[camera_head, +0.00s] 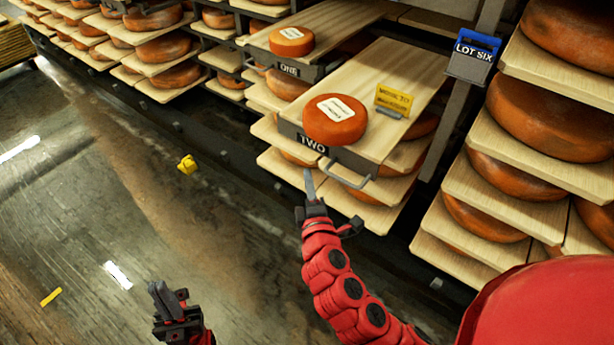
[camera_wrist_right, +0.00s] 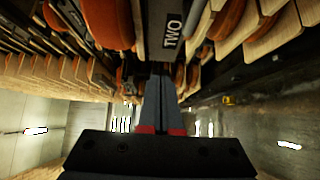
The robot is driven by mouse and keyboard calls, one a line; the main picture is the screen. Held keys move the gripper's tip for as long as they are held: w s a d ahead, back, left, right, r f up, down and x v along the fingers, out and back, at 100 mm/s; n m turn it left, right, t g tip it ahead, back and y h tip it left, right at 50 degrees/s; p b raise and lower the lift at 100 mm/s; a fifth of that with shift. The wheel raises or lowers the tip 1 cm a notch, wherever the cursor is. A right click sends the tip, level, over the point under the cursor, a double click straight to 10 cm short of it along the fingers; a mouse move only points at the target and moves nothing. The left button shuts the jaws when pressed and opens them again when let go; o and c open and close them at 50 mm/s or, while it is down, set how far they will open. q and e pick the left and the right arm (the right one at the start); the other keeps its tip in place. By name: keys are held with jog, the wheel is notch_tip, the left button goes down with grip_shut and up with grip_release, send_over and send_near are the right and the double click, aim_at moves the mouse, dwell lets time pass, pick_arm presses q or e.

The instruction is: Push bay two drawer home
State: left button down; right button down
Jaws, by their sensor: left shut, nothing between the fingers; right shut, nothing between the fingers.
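The bay two drawer (camera_head: 382,93) is a wooden board with a dark front plate marked TWO (camera_head: 313,144) and a grey handle (camera_head: 347,174). It stands out from the rack. An orange cheese wheel with a white label (camera_head: 335,120) and a yellow sign (camera_head: 394,99) are on it. My right gripper (camera_head: 309,182) is shut and empty, its tip just below the TWO plate. In the right wrist view the shut fingers (camera_wrist_right: 160,100) point at the plate (camera_wrist_right: 173,30); contact cannot be told. My left gripper (camera_head: 160,296) is shut and empty over the floor, lower left.
The bay one drawer (camera_head: 318,42), with a smaller cheese wheel (camera_head: 291,41), also sticks out on the left. Shelves of cheese wheels (camera_head: 556,114) stand at right beside a blue-topped LOT SIX box (camera_head: 473,58). A yellow object (camera_head: 187,164) lies on the open floor.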

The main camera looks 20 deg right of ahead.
jog(key=w+d, duration=0.1)
jog(key=w, duration=0.2)
jog(key=w+d, duration=0.1)
jog(key=w, duration=0.2)
jog(key=w+d, duration=0.2)
jog(key=w, duration=0.2)
jog(key=shift+f, duration=0.1)
jog(key=shift+d, duration=0.1)
